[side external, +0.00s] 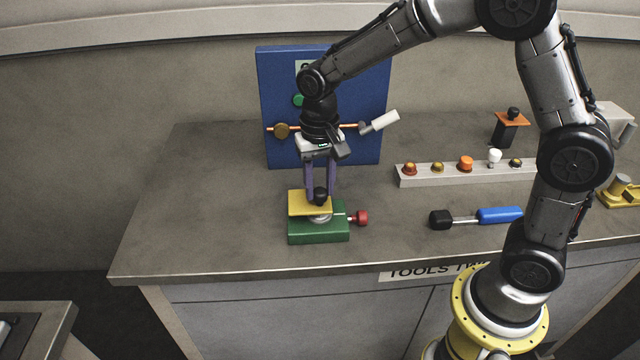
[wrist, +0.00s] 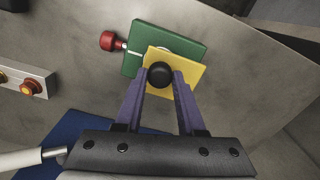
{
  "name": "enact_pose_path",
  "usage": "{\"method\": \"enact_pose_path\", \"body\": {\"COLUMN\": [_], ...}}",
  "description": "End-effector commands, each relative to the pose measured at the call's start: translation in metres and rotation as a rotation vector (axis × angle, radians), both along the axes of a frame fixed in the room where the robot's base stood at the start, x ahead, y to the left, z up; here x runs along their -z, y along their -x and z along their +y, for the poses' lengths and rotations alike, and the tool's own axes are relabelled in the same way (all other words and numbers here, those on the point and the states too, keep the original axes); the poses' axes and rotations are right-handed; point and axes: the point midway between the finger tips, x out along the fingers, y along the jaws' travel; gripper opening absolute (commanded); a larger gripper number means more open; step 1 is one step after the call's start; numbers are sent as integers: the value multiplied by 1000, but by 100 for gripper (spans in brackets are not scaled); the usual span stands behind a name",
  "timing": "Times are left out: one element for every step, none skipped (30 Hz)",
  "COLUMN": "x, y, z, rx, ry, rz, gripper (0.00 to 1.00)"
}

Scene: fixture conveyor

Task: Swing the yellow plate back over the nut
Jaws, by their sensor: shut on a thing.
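The yellow plate (side external: 304,203) lies on top of a green block (side external: 318,235) near the front left of the bench. A black knob (side external: 320,195) stands up from the plate. My gripper (side external: 320,192) points down and its purple fingers are shut on the black knob. In the wrist view the yellow plate (wrist: 183,68) sits turned slightly on the green block (wrist: 148,38), and the knob (wrist: 160,75) is between the fingertips (wrist: 161,78). A pale metal round part (side external: 320,218) shows at the plate's front edge; I cannot tell whether it is the nut.
A red knob (side external: 361,217) sticks out from the green block's right side. A blue panel (side external: 365,85) stands behind. A blue-handled tool (side external: 500,215) and a rail with several coloured knobs (side external: 430,180) lie to the right. The bench (side external: 200,220) is clear at left.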

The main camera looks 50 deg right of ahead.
Motion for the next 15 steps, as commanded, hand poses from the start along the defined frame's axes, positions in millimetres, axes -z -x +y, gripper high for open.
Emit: {"method": "enact_pose_path", "body": {"x": [-2, -2, -3, -3, -3, -3, -2, -2, -2, -2, -2, -1, -1, -1, -1], "y": [-2, -2, -2, -2, -2, -2, -2, -2, -1, -1, -1, -1, -1, -1, -1], "z": [1, 1, 1, 1, 1, 1, 1, 1, 1, 1, 1, 1, 1, 1, 1], "rx": [3, 3, 3, 3, 3, 3, 3, 2, 2, 2, 2, 1, 1, 1, 1], "ry": [-3, -3, -3, -3, -3, -4, -4, -4, -4, -4, -4, -3, -3, -2, -2], "rz": [-8, -8, -8, -8, -8, -8, -8, -7, -7, -6, -6, -5, -4, -4, -4], "gripper": [0, 0, 0, 0, 0, 42, 47, 53, 60, 65, 69, 69, 69, 69, 69]}}
